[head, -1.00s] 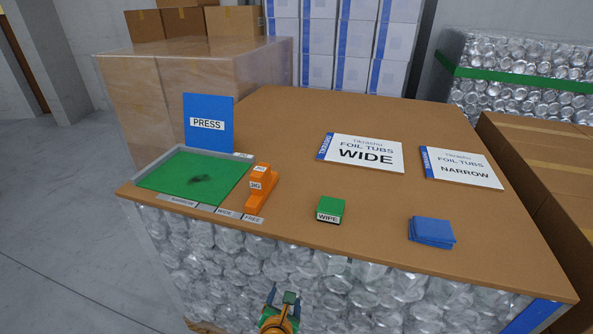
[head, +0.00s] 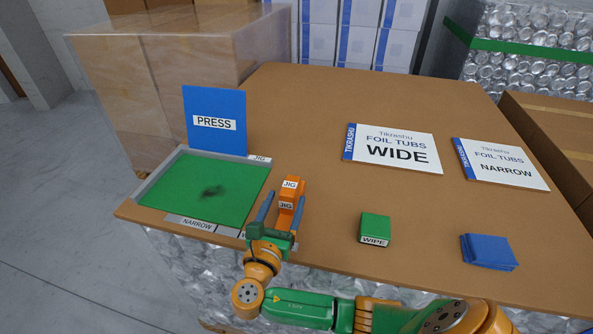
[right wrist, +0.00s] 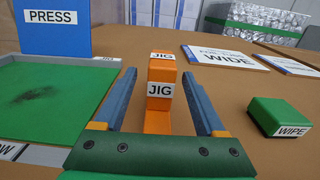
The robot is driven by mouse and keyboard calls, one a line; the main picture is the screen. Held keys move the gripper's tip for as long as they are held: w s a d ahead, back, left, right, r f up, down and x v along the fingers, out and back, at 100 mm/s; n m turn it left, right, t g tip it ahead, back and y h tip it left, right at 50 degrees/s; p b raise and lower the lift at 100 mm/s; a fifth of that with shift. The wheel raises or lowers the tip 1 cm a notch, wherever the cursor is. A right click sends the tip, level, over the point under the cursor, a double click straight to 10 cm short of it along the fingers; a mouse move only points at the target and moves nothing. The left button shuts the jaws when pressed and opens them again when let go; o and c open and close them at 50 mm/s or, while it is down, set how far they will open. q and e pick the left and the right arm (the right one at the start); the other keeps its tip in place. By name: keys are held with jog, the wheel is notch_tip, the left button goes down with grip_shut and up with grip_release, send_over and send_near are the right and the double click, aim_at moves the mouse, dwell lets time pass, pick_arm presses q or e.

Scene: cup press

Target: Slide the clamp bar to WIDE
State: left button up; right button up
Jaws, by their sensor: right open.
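The orange clamp bar (head: 290,193), labelled JIG, stands just right of the green press bed (head: 195,190). The NARROW label (head: 197,224) shows on the bed's front edge. The WIDE label is mostly hidden behind my right gripper, and the FREE label is hidden. My right gripper (head: 285,196) is open, with one blue finger on each side of the orange bar. In the right wrist view the orange bar (right wrist: 159,88) stands between the spread fingers, with a gap visible on both sides. My left gripper is not in view.
A blue PRESS panel (head: 215,121) stands behind the bed. A green WIPE block (head: 375,228) and blue pads (head: 488,251) lie to the right. The WIDE card (head: 393,149) and NARROW card (head: 500,164) lie farther back. The table between them is clear.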

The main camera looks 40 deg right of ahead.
aim_at(291, 187)
jog(key=x, duration=0.2)
jog(key=r+x, duration=0.1)
jog(key=x, duration=0.1)
jog(key=shift+d+p, duration=0.25)
jog(key=shift+p, duration=0.1)
jog(key=shift+w+d+f, duration=0.2)
jog(key=shift+w, duration=0.05)
jog(key=shift+s+a+r, duration=0.1)
jog(key=shift+a, duration=0.05)
grip_shut()
dwell(0.7)
